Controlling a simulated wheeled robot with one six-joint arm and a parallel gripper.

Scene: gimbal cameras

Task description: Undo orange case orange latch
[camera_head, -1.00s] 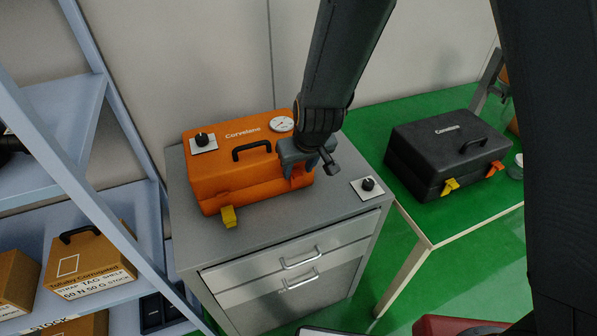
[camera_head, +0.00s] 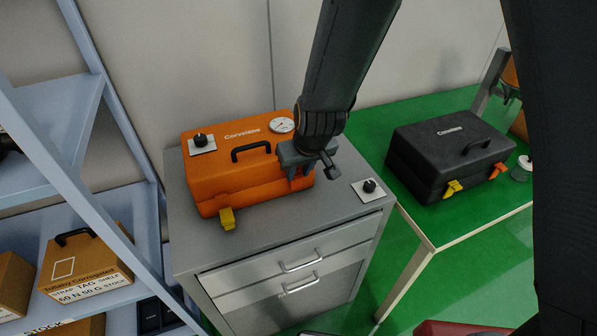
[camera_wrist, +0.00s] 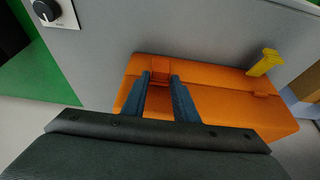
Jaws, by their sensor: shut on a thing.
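The orange case (camera_head: 230,180) stands closed on a grey cabinet, with a black handle and a gauge on its lid. Its yellow latch (camera_head: 227,218) sticks out at the left of its front and also shows in the wrist view (camera_wrist: 265,62). My gripper (camera_head: 300,173) is at the right part of the case front and largely hides the orange latch in the head view. In the wrist view, the orange latch (camera_wrist: 160,66) lies between the two blue-grey fingers of my gripper (camera_wrist: 160,80), which is shut on it. The latch's exact tilt is hard to tell.
The grey cabinet top (camera_head: 270,232) has bare room in front of the case. A knob plate (camera_head: 368,189) lies at its right. A black case (camera_head: 440,160) with yellow and orange latches stands on the green table (camera_head: 430,222). A shelf (camera_head: 90,200) is at the left.

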